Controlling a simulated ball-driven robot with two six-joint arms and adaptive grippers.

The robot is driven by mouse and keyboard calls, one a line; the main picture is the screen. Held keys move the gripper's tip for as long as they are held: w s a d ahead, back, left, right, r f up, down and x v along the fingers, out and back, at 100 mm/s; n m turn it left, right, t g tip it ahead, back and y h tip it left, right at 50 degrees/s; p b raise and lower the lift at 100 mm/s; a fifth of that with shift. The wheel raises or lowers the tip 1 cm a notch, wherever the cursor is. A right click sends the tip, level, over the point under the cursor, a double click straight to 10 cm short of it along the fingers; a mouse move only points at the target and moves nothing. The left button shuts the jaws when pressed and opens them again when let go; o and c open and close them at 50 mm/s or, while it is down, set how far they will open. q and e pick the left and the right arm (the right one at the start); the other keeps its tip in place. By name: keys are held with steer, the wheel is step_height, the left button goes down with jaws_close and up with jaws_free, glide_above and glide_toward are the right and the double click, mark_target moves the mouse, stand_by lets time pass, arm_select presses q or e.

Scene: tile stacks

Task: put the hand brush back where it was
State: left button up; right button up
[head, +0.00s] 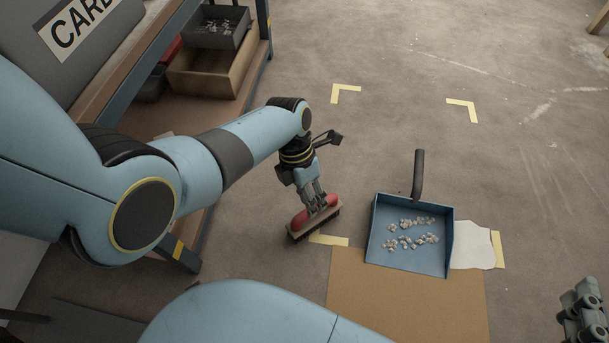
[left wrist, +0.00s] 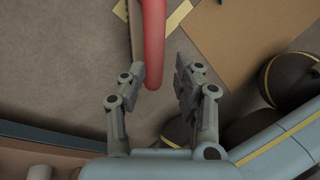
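The hand brush (head: 317,214) has a red top, a pale wooden body and dark bristles. It is at the near-left yellow tape corner, bristles down; I cannot tell whether it touches the floor. My left gripper (head: 314,193) is right over it, pointing down. In the left wrist view, the red part of the brush (left wrist: 153,45) reaches between the fingers (left wrist: 160,75). The left finger is close to it and a gap shows at the right finger, so the gripper looks open. My right gripper (head: 583,310) is at the lower right, away from the brush; its opening is unclear.
A blue dustpan (head: 447,245) with white bits and a dark handle stands at the back edge of a brown board (head: 400,300). A white sheet (head: 474,246) lies beside it. A shelf with bins (head: 205,77) stands at the left. The floor behind is clear.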

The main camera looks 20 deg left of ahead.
arm_select(q)
steer(key=p+v, duration=0.3)
steer(key=v, duration=0.2)
steer(key=shift+w+a+r, duration=0.1)
steer(key=shift+r, duration=0.2)
arm_select(e)
steer(key=s+f+g, duration=0.1)
steer(key=g, duration=0.1)
steer(key=s+f+g, duration=0.1)
steer(key=g, duration=0.1)
steer(key=s+d+f+g, duration=0.1)
steer(key=g, duration=0.1)
steer(key=shift+s+f+m+h, duration=0.35)
steer(key=shift+f+m+h, duration=0.05)
